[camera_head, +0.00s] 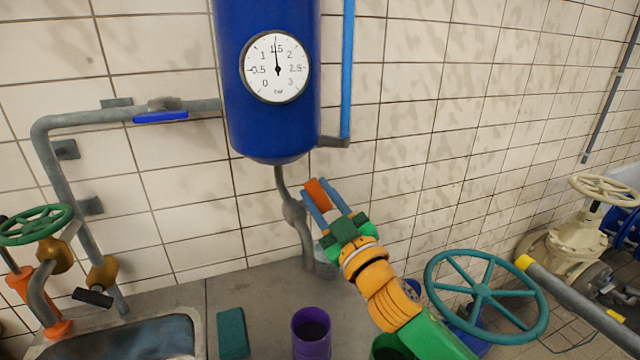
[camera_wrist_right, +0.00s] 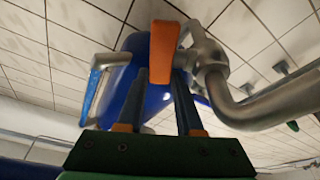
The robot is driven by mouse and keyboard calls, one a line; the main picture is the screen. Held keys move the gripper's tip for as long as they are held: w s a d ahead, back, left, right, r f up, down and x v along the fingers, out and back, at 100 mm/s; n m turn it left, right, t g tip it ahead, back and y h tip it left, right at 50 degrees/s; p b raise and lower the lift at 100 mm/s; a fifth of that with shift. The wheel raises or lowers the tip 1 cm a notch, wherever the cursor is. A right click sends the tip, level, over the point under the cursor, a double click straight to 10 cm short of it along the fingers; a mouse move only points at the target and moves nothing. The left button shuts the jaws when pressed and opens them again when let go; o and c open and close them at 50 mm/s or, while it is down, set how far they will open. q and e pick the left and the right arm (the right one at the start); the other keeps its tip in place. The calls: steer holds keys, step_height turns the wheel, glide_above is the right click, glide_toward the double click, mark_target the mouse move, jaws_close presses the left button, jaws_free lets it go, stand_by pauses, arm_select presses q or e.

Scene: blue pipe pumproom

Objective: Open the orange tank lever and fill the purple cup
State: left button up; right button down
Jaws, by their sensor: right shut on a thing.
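The blue tank (camera_head: 268,110) hangs on the tiled wall, with a round gauge (camera_head: 278,68) whose needle points near 1.5. A grey pipe (camera_head: 299,225) runs down from its bottom. The orange lever (camera_head: 318,194) is at this pipe. My right gripper (camera_head: 316,187) is shut on the lever, and the right wrist view shows the lever (camera_wrist_right: 165,50) between its blue fingers (camera_wrist_right: 161,80). The purple cup (camera_head: 312,343) stands upright on the counter, left of my right arm and below the gripper. Its inside is dark, so I cannot tell its contents. My left gripper is not in view.
A green block (camera_head: 232,333) lies between the sink (camera_head: 110,340) and the purple cup. A teal handwheel (camera_head: 486,294) is right of my arm. Bare counter (camera_head: 250,290) lies behind the block.

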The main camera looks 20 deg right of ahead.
steer(key=shift+r+p, duration=0.4)
steer(key=shift+r, duration=0.05)
steer(key=shift+f+h, duration=0.2)
steer(key=shift+h, duration=0.2)
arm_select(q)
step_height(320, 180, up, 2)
arm_select(e)
steer(key=shift+f, duration=0.15)
steer(key=c, duration=0.8)
jaws_free()
steer(key=shift+c, duration=0.2)
arm_select(q)
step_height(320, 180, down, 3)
steer(key=b, duration=0.3)
arm_select(e)
steer(key=v, duration=0.7)
